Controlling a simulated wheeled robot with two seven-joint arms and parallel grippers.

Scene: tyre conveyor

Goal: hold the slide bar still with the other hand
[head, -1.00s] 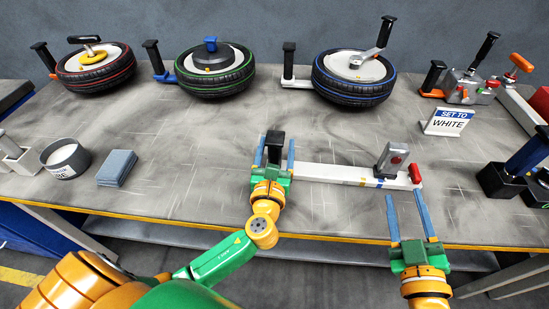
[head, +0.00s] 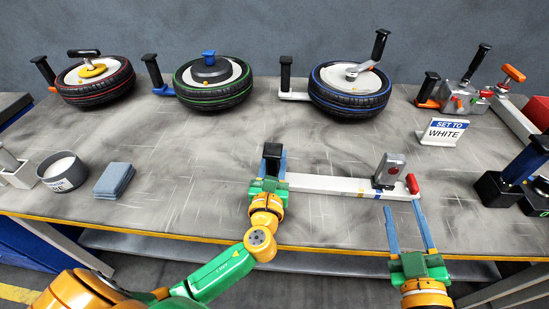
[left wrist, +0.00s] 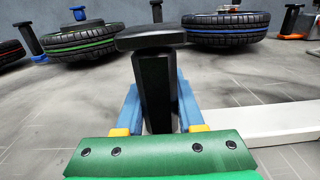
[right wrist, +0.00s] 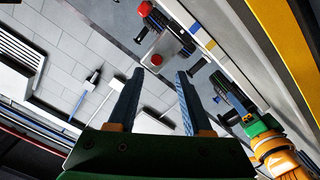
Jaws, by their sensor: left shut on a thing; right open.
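The slide bar (head: 335,186) is a long white bar lying across the front of the bench. A black upright handle (head: 272,157) stands at its left end, and a grey metal block (head: 389,171) and a red knob (head: 412,184) are at its right end. My left gripper (head: 272,168) is shut on the black handle, which also stands between the blue fingers in the left wrist view (left wrist: 155,85). My right gripper (head: 403,212) is open and empty, its fingers pointing toward the bar's right end. It also shows open in the right wrist view (right wrist: 160,78).
Red-, green- and blue-striped tyres (head: 95,82) stand along the back. A "SET TO WHITE" sign (head: 442,132) and a grey fixture (head: 462,95) are at the back right. A round cup (head: 63,172) and blue pads (head: 114,180) lie at left. The middle bench is clear.

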